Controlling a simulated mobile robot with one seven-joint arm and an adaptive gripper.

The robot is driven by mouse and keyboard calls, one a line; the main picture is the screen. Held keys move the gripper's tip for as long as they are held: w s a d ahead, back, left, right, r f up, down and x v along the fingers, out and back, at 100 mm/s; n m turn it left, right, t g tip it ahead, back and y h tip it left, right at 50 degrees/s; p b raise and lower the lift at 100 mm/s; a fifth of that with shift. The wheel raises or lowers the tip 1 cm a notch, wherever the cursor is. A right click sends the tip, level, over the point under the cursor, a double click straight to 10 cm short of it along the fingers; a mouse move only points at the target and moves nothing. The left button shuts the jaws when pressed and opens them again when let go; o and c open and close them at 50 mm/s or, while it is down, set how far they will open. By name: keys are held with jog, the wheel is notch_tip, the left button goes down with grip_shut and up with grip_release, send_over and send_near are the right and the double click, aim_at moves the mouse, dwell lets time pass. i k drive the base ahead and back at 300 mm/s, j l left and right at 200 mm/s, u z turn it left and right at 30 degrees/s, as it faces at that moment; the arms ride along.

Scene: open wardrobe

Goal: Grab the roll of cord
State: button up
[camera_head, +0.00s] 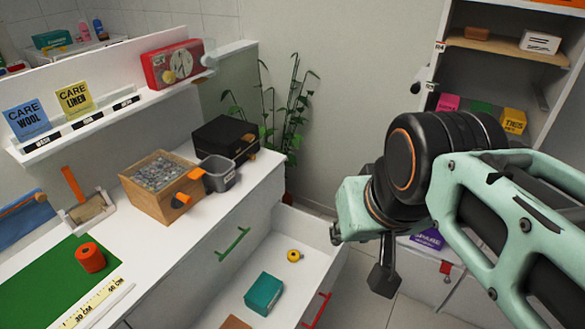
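An orange-red roll (90,257) with a hole in its top stands upright on the green mat (45,285) at the left of the white counter. A small yellow round thing (294,255) with a dark middle lies in the open drawer. I cannot tell for sure which of the two is the cord. My gripper (384,280) is a dark shape hanging below my arm, right of the open drawer and apart from both. Its fingers are not clear enough to tell open from shut.
The open white drawer (322,226) also holds a teal box (264,293). A wooden bin (160,186), a grey cup (218,173) and a black box (226,139) stand on the counter. A plant (289,108) is behind; shelves (433,75) rise at right.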

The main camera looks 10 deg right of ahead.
aim_at(89, 255)
jog(key=u, duration=1.7)
jog(key=j+z, duration=0.2)
jog(key=k+j+z, duration=0.25)
jog(key=j, duration=0.15)
jog(key=j+z, duration=0.25)
jog(key=j, duration=0.15)
jog(key=i+j+z, duration=0.1)
jog(key=j+z, duration=0.15)
jog(key=i+j+z, duration=0.1)
jog(key=j+z, duration=0.2)
jog(key=i+j+z, duration=0.1)
jog(key=j+z, duration=0.15)
jog(key=j, duration=0.25)
